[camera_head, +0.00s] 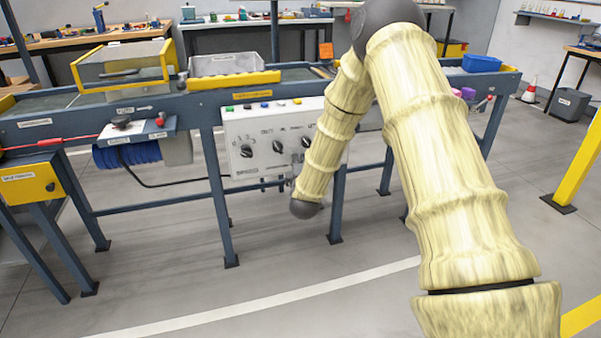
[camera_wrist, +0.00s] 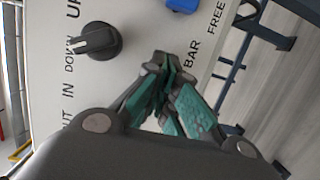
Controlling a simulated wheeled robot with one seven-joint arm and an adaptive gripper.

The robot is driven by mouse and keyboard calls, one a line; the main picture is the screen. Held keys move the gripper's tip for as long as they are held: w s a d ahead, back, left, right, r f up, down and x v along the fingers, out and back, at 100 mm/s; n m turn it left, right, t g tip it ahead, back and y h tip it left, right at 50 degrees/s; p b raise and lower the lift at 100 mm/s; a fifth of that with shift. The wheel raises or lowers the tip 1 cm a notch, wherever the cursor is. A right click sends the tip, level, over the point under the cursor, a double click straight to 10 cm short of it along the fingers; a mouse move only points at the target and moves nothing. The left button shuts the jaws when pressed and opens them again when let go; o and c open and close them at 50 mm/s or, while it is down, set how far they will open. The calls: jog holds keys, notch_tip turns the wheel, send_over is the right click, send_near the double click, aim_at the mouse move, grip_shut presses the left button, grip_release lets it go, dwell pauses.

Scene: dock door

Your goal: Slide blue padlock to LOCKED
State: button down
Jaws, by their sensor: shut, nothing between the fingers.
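In the wrist view, a blue piece (camera_wrist: 182,5) is cut off by the top edge, on the white panel near the word FREE. It may be the blue padlock, but too little shows to be sure. My gripper (camera_wrist: 168,68) is shut and empty, its fingertips together over the panel beside the words BAR FREE. It is apart from the blue piece, which lies above it in the picture. I cannot tell whether the fingertips touch the panel. In the head view, my arm covers the panel's right part, and the gripper is mostly hidden.
The white control panel (camera_head: 262,160) hangs on the front of the blue-grey conveyor frame. A black knob (camera_wrist: 96,41) sticks out left of my fingers in the wrist view. A yellow-framed guard (camera_head: 122,68) stands on the conveyor. The floor before the panel is clear.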

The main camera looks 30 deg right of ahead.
jog(key=shift+s+d+b, duration=0.25)
jog(key=shift+s+d, duration=0.05)
jog(key=shift+d, duration=0.65)
jog(key=shift+s+d+b, duration=0.25)
jog(key=shift+s+d, duration=0.05)
jog(key=shift+d, duration=0.6)
jog(key=d+p, duration=0.1)
jog(key=d, duration=0.1)
jog(key=s+d+p, duration=0.1)
jog(key=d, duration=0.1)
jog(key=shift+d, duration=0.3)
jog(key=s+a+p, duration=0.3)
jog(key=s+a, duration=0.5)
jog(key=shift+a, duration=0.3)
